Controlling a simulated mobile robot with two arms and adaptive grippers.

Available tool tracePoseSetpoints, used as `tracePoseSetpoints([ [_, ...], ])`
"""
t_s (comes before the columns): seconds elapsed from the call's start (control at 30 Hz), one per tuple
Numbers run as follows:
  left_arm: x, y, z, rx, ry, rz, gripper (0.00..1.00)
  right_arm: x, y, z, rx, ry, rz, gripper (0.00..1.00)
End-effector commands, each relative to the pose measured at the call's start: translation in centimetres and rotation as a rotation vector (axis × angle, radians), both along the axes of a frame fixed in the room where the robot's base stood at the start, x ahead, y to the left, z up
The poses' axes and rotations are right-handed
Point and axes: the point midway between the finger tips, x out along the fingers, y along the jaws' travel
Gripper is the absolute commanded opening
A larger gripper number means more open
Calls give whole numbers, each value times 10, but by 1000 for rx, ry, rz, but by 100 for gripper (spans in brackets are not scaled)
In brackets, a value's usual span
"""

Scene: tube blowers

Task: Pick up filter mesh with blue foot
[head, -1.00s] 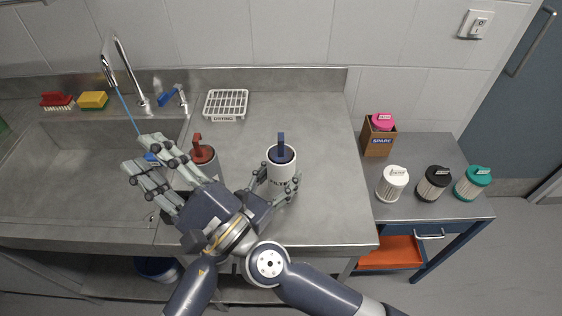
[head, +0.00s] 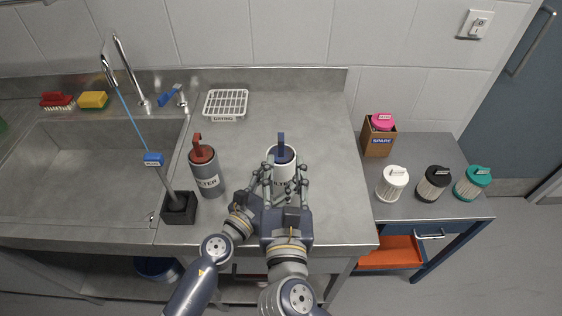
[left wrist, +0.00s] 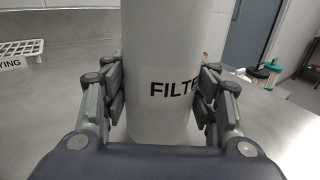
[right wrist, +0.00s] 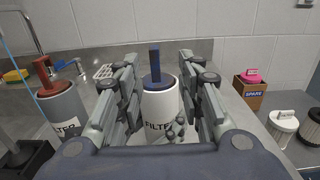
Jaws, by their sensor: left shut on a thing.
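The white canister labelled FILTER (head: 284,170) stands upright on the counter, with a dark blue cap and upright blue handle (head: 281,147). It also shows in the right wrist view (right wrist: 160,106). Any mesh inside it is hidden. In the head view the right gripper (head: 285,178) is at the canister's near side.
A grey canister with a red handle (head: 206,175) stands to the left, beside a black stand (head: 179,208) holding a blue-tagged rod. A white drying rack (head: 226,104) lies behind. White (head: 391,184), black (head: 433,184) and teal-capped (head: 472,183) filters and a spare box (head: 378,143) occupy the side table.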

Motion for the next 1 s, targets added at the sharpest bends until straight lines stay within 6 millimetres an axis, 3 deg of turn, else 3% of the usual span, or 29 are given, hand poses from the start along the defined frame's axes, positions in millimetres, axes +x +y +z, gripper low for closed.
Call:
tracePoseSetpoints([
  [0.67,0,0,0,1,-1,1,29,72,8,0,-3,-3,1,35],
  [0.97,0,0,0,1,0,1,29,77,8,-1,-2,-1,2,35],
  [1.0,0,0,0,1,0,1,29,77,8,-1,-2,-1,2,30],
])
